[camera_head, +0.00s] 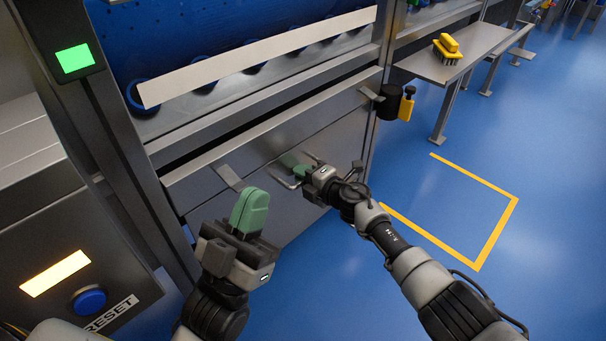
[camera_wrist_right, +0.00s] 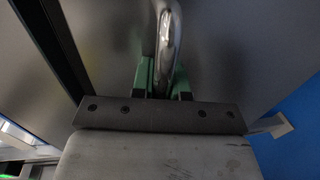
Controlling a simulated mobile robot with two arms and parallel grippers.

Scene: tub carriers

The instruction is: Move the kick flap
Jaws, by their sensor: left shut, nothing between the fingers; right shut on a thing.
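The kick flap (camera_head: 333,138) is a grey metal panel low on the front of the machine. A bar handle (camera_head: 284,179) stands out from its front, and my right gripper (camera_head: 297,168) is shut on that handle. In the right wrist view the shiny handle (camera_wrist_right: 168,45) runs between the green fingers of my right gripper (camera_wrist_right: 163,78). My left gripper (camera_head: 254,200) is shut and empty, with its green fingers together, in front of the panel's left part. The handle's far end is partly hidden by my right gripper.
A control box with a blue RESET button (camera_head: 89,300) stands at the left. A bench (camera_head: 432,69) with a yellow brush (camera_head: 447,48) stands at the upper right. A yellow-handled tool (camera_head: 406,104) hangs at the machine's corner. Blue floor with yellow marking (camera_head: 497,233) is clear at the right.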

